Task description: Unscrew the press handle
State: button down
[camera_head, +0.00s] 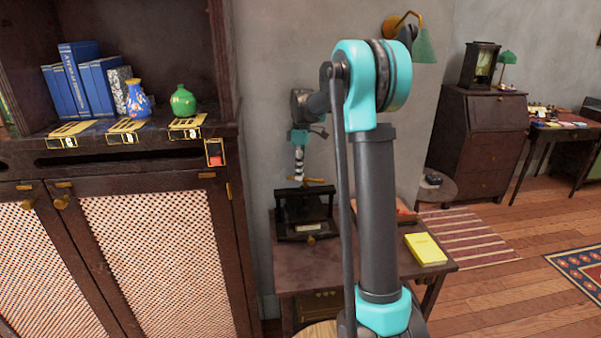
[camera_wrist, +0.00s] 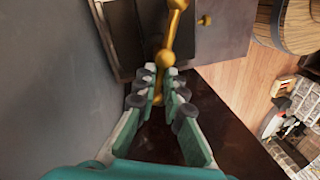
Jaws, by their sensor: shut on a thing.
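The dark press (camera_head: 303,212) stands on a small dark wooden table (camera_head: 385,272) against the grey wall. Its brass press handle (camera_head: 317,181) lies across the top as a bar. In the wrist view the handle (camera_wrist: 168,40) shows as a gold bar with round knobs, running up out of the fingers. My gripper (camera_head: 298,177) points down onto the handle from above. In the wrist view my gripper (camera_wrist: 163,80) is shut on the handle, with the finger pads on either side of it. My arm hides part of the table.
A yellow book (camera_head: 425,249) lies on the table's right side, near a reddish object (camera_head: 404,214) partly behind my arm. A tall cabinet (camera_head: 130,230) stands close on the left, holding a green vase (camera_head: 183,101) and blue books. A wall lamp (camera_head: 423,46) hangs above right.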

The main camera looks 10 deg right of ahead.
jog(key=shift+s+a+n+h, duration=0.1)
jog(key=shift+s+n+h, duration=0.05)
jog(key=shift+n, duration=0.7)
jog(key=shift+s+n+h, duration=0.15)
jog(key=shift+n, duration=0.7)
jog(key=c, duration=1.6)
grip_release()
jog(key=r, duration=0.4)
jog(key=w+r, duration=0.1)
jog(key=r, duration=0.3)
jog(key=w+r, duration=0.1)
jog(key=r, duration=0.2)
jog(key=shift+w+r, duration=0.15)
jog(key=shift+r, duration=0.25)
